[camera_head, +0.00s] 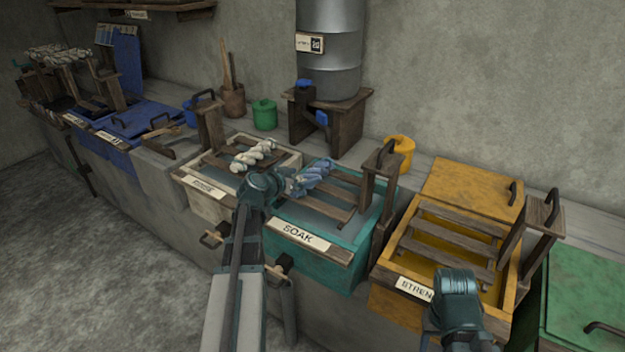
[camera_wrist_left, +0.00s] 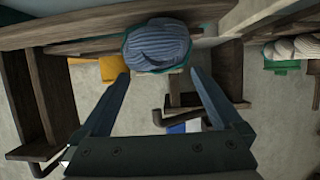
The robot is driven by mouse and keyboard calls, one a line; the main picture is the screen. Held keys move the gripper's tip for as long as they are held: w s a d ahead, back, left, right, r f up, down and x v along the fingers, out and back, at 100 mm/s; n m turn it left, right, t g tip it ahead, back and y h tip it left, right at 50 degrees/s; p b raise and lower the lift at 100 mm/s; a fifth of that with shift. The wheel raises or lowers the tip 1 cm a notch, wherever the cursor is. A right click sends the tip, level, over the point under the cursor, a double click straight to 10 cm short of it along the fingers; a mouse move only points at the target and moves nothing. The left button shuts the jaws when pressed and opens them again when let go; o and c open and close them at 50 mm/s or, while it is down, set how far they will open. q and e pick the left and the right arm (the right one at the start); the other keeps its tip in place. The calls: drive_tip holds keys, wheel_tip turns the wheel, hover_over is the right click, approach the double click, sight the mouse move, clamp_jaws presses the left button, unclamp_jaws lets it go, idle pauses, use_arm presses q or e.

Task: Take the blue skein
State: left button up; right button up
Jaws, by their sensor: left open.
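The blue skein (camera_head: 314,176) is a twisted blue-grey bundle lying on the wooden slats over the teal SOAK vat (camera_head: 345,268). In the left wrist view the skein (camera_wrist_left: 157,48) is at the top centre, end-on, just ahead of my fingertips. My left gripper (camera_head: 288,187) is at the near left end of the skein. In the left wrist view my left gripper (camera_wrist_left: 160,78) is open and empty, with its fingers apart on either side below the skein. My right arm's wrist shows over the yellow vat, but its gripper fingers do not show.
A white skein (camera_head: 253,156) lies on the pale vat (camera_head: 200,195) to the left. The yellow vat (camera_head: 385,275) stands to the right with a raised wooden handle post. A metal barrel (camera_head: 331,45) stands behind on a wooden stand (camera_head: 328,121). A green pot (camera_head: 264,115) is nearby.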

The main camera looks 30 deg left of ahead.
sight(307, 176)
use_arm(q)
drive_tip(key=b+x, duration=0.1)
drive_tip(key=x, duration=0.1)
drive_tip(key=b+x, duration=0.1)
drive_tip(key=x, duration=0.2)
drive_tip(key=shift+f+b, duration=0.35)
drive_tip(key=c, duration=1.5)
drive_tip(key=shift+r, duration=0.1)
